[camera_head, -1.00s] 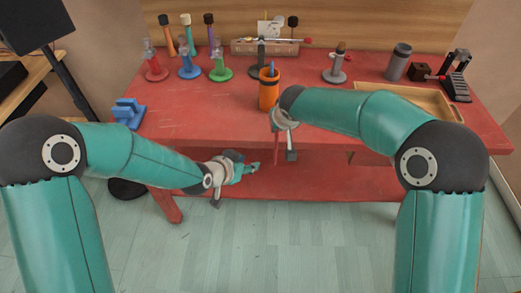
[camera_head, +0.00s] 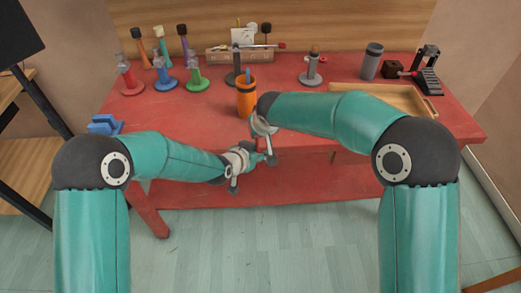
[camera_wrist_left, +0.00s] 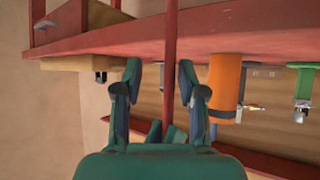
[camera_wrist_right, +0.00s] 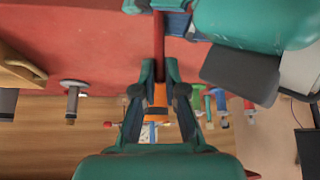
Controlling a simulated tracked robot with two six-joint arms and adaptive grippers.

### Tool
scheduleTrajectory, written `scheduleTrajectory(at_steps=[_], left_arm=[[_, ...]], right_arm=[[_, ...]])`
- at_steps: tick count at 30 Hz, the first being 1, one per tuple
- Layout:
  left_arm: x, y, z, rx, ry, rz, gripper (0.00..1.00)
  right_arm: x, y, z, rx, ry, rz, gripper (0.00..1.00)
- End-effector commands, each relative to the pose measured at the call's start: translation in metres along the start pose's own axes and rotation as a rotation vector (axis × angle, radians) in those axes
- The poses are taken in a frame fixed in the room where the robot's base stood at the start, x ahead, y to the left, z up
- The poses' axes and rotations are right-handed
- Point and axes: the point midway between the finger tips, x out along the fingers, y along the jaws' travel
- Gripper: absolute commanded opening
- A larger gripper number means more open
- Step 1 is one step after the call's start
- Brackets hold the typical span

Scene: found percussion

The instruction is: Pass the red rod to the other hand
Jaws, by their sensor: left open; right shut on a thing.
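The red rod (camera_wrist_left: 171,45) stands between the two spread fingers of my left gripper (camera_wrist_left: 159,72) in the left wrist view, with gaps beside it. My right gripper (camera_wrist_right: 160,70) is shut on the rod, whose free length (camera_wrist_right: 159,35) runs toward the top of the right wrist view. There, part of my left gripper sits around the rod. In the head view my left gripper (camera_head: 264,157) is just below my right gripper (camera_head: 268,143), in front of the table's front edge. The rod is mostly hidden there by the grippers.
An orange cup (camera_head: 246,100) stands on the red table (camera_head: 190,115) close behind the grippers. Several coloured stands (camera_head: 196,79) are at the back left. A wooden tray (camera_head: 420,104) is at the right. A blue block (camera_head: 104,124) lies near the left edge.

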Motion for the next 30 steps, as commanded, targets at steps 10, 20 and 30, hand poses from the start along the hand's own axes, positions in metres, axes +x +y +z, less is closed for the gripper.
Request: scheduleTrajectory(at_steps=[10, 20, 30], left_arm=[[0.019, 0.000, 0.000, 0.000, 0.000, 0.000, 0.41], [0.019, 0.000, 0.000, -0.001, -0.001, 0.000, 0.16], [0.018, 0.001, 0.000, 0.003, -0.001, 0.002, 0.00]], right_arm=[[0.000, 0.000, 0.000, 0.000, 0.000, 0.000, 0.00], [0.000, 0.000, 0.000, 0.000, 0.000, 0.000, 0.00], [0.000, -0.002, -0.001, -0.001, 0.003, -0.003, 0.28]])
